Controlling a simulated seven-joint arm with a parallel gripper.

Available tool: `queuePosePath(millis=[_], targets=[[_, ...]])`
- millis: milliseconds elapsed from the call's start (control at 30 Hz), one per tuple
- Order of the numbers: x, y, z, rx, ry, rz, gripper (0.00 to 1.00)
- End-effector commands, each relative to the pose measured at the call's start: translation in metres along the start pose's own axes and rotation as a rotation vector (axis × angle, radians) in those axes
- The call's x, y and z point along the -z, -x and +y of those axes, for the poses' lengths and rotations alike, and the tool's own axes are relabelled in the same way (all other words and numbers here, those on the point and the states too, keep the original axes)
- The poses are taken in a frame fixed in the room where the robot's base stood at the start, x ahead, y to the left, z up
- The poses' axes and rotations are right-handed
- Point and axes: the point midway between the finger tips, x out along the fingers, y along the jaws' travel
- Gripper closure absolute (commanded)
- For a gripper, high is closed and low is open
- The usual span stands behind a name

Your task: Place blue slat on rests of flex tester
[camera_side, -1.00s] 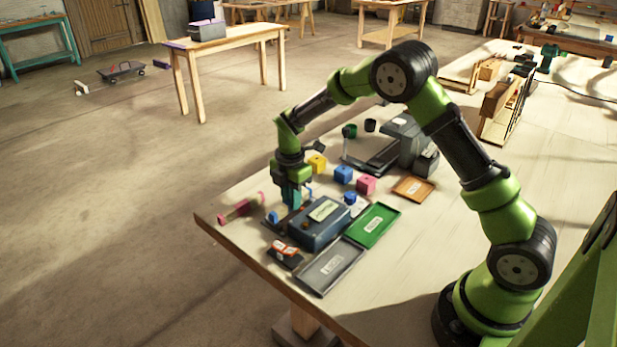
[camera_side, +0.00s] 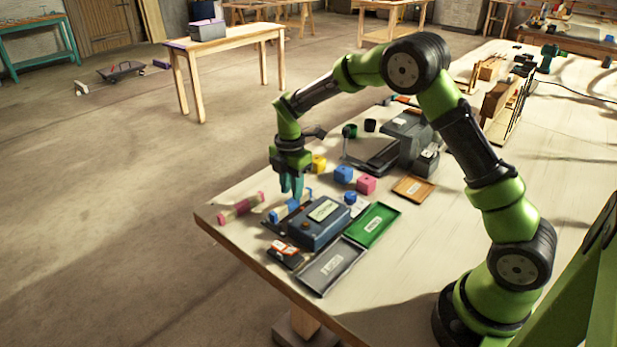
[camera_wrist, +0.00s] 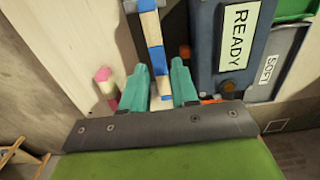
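The blue slat (camera_side: 283,212), cream with blue parts, lies along the left long side of the flex tester (camera_side: 318,223), a dark blue box with a lit screen. In the wrist view the slat (camera_wrist: 151,28) runs from the top edge down between my fingers, beside the tester (camera_wrist: 210,60), whose screen reads READY. The rests are mostly hidden, so I cannot tell exactly how the slat is seated. My gripper (camera_side: 291,193) is just above the slat. Its teal fingers (camera_wrist: 163,85) stand apart on either side of the slat, with gaps showing.
A pink-ended slat (camera_side: 241,208) lies to the left near the table edge. A green tray (camera_side: 373,225) and a grey tray (camera_side: 330,267) lie right and in front of the tester. Yellow (camera_side: 318,164), blue (camera_side: 343,175) and pink (camera_side: 366,184) cubes stand behind.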

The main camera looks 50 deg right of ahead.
Motion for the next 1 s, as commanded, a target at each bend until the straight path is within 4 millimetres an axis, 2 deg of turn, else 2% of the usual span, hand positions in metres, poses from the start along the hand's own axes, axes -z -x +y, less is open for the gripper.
queuePosePath(millis=[33, 200, 333, 567, 667, 767, 900, 1000], targets=[[0.000, 0.014, 0.001, -0.007, 0.000, 0.000, 0.71], [-0.001, 0.052, 0.001, -0.008, 0.000, -0.001, 0.71], [-0.001, 0.072, 0.001, -0.007, 0.000, -0.001, 0.71], [0.001, 0.095, -0.004, -0.022, -0.044, 0.006, 0.71], [0.005, 0.118, -0.019, -0.067, -0.176, 0.030, 0.71], [0.012, 0.147, -0.047, -0.132, -0.392, 0.079, 0.71], [0.024, 0.181, -0.096, -0.215, -0.745, 0.187, 0.71], [0.032, 0.196, -0.133, -0.258, -0.996, 0.284, 0.71]])
